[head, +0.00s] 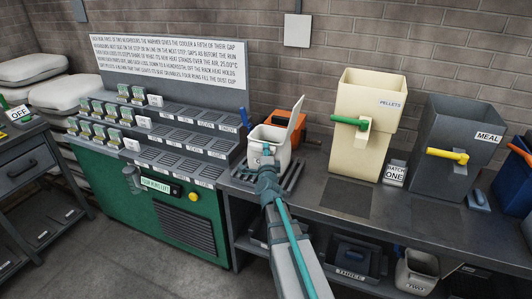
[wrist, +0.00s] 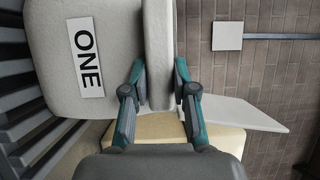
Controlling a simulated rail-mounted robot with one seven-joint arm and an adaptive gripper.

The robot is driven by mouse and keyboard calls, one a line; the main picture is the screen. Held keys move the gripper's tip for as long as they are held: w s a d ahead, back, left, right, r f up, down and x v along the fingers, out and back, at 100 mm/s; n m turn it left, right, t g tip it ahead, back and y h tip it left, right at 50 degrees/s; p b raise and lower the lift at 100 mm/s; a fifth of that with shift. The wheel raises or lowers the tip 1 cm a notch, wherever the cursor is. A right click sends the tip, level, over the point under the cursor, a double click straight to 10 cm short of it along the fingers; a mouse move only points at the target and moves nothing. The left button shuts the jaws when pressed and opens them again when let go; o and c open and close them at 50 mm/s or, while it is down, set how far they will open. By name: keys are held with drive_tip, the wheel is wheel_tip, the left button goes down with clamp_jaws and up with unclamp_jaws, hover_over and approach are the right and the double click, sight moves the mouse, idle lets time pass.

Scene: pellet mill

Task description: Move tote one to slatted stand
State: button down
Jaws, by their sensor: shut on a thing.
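My gripper (head: 267,158) is at the tote's near side. In the wrist view my gripper (wrist: 158,80) is shut on a pale upright part of the tote. My arm hides part of the stand.
An orange box (head: 288,124) stands close behind the tote. A cream PELLETS hopper (head: 375,90) and a dark MEAL hopper (head: 455,120) stand to the right. The stepped green warmer (head: 150,215) is on the left. Totes three (head: 352,259) and two (head: 417,272) sit on the lower shelf.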

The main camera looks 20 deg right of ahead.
drive_tip(key=shift+r, duration=0.1)
unclamp_jaws()
idle(0.5)
drive_tip(key=shift+s, duration=0.15)
idle(0.4)
drive_tip(key=v, duration=0.8)
drive_tip(key=shift+s+a, duration=0.2)
drive_tip(key=shift+s, duration=0.15)
idle(0.6)
idle(0.4)
